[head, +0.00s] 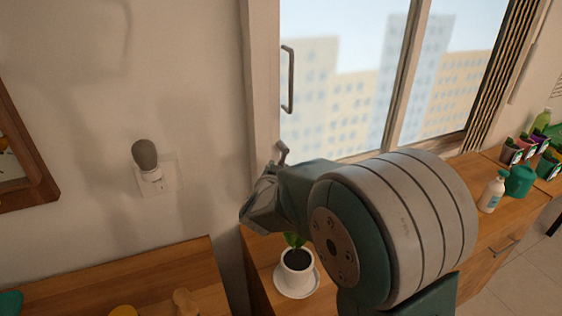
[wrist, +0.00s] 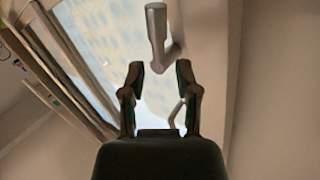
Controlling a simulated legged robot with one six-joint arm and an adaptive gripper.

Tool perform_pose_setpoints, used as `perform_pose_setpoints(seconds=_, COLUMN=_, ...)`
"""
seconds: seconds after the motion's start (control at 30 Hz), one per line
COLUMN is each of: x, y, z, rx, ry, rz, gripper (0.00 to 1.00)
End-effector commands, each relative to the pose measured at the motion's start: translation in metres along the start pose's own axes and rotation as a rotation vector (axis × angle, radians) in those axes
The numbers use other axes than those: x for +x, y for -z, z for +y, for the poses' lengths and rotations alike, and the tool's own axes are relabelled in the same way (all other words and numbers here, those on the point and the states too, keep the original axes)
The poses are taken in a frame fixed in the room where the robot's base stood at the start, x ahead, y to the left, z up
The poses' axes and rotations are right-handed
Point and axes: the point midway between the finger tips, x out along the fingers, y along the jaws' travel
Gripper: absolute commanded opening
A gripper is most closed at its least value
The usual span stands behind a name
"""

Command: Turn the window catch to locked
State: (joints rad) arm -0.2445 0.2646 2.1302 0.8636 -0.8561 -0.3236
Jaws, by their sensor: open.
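The window catch (wrist: 157,28) is a small grey lever on the window frame. In the wrist view it stands just beyond my fingertips, above the gap between them; I cannot tell whether they touch. In the head view the catch (head: 282,152) shows low on the left side of the frame, just above my gripper (head: 262,196). My gripper's two fingers, clearest in the wrist view (wrist: 160,75), are spread apart with nothing held between them. My wrist hides part of the lower frame in the head view.
A grey pull handle (head: 288,80) is on the window's left stile. A white potted plant (head: 297,262) stands on the wooden counter below my arm. A white bottle (head: 492,192) and a green container (head: 520,180) stand at the right. An outlet with a plug-in (head: 147,168) is on the left wall.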

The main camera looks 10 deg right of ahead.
Motion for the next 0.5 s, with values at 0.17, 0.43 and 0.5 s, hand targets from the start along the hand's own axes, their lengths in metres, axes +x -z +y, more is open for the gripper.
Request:
perform_pose_setpoints(seconds=0.17, x=-0.037, y=0.000, z=-0.001, rx=0.001, ry=0.004, rz=0.000, gripper=0.41)
perform_pose_setpoints(seconds=0.43, x=-0.062, y=-0.001, z=-0.001, rx=0.000, ry=0.000, rz=0.000, gripper=0.41)
perform_pose_setpoints(seconds=0.5, x=-0.063, y=-0.001, z=-0.001, rx=0.000, ry=0.000, rz=-0.001, gripper=0.41)
